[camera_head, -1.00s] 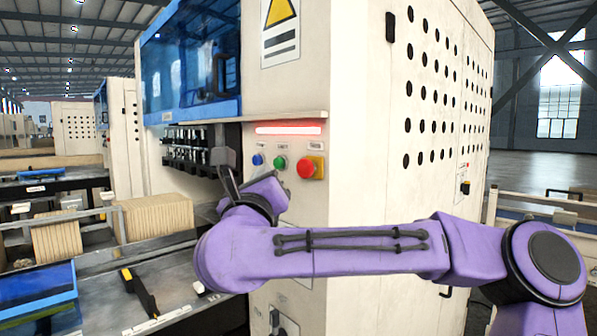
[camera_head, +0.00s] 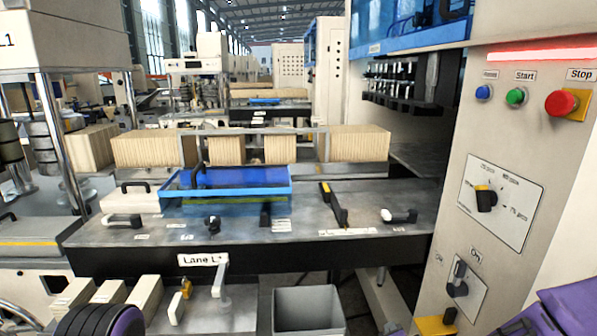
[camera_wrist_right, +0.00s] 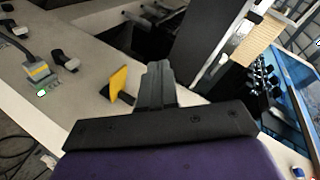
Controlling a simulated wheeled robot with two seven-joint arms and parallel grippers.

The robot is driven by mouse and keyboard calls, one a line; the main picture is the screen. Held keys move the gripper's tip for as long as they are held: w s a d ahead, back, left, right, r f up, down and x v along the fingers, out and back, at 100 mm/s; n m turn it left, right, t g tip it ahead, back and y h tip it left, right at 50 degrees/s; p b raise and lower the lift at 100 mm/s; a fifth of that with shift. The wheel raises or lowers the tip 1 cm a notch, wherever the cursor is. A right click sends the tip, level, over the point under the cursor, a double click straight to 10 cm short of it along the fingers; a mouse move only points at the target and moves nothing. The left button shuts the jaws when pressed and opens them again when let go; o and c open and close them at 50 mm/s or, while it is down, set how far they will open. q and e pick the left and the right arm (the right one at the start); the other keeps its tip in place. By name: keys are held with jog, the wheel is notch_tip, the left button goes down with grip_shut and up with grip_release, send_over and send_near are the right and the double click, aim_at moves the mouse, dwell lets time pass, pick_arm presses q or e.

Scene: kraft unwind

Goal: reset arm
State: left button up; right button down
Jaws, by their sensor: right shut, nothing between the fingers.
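My right gripper (camera_wrist_right: 157,85) shows in the right wrist view with its dark fingers shut together and nothing between them. A yellow handle (camera_wrist_right: 120,83) on a pale panel is just left of the fingertips in that view; I cannot tell whether they touch. In the head view, part of my purple right arm (camera_head: 555,308) shows at the bottom right corner, and its fingertips are not clear there. A dark ringed joint of my left arm (camera_head: 97,322) shows at the bottom left. My left gripper is out of view.
The machine's control panel at right has a blue button (camera_head: 483,93), green start button (camera_head: 516,96), red stop button (camera_head: 562,102) and rotary selector (camera_head: 486,198). A black lane table (camera_head: 330,250) carries a blue tray (camera_head: 275,190). A grey bin (camera_head: 308,312) stands below.

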jog(key=s+d+f+n+g, duration=0.35)
jog(key=s+f, duration=0.55)
jog(key=f, duration=0.5)
jog(key=s+d+f+n+g+h+b, duration=0.1)
jog(key=s+d+f+g, duration=0.2)
jog(key=s+f, duration=0.4)
jog(key=s+d+f+n+g+b, duration=0.2)
jog(key=s+f, duration=0.5)
jog(key=s, duration=0.8)
jog(key=shift+d+f+g+h, duration=0.15)
jog(key=shift+d+g+h, duration=0.25)
jog(key=shift+d+g, duration=0.25)
jog(key=shift+a, duration=0.1)
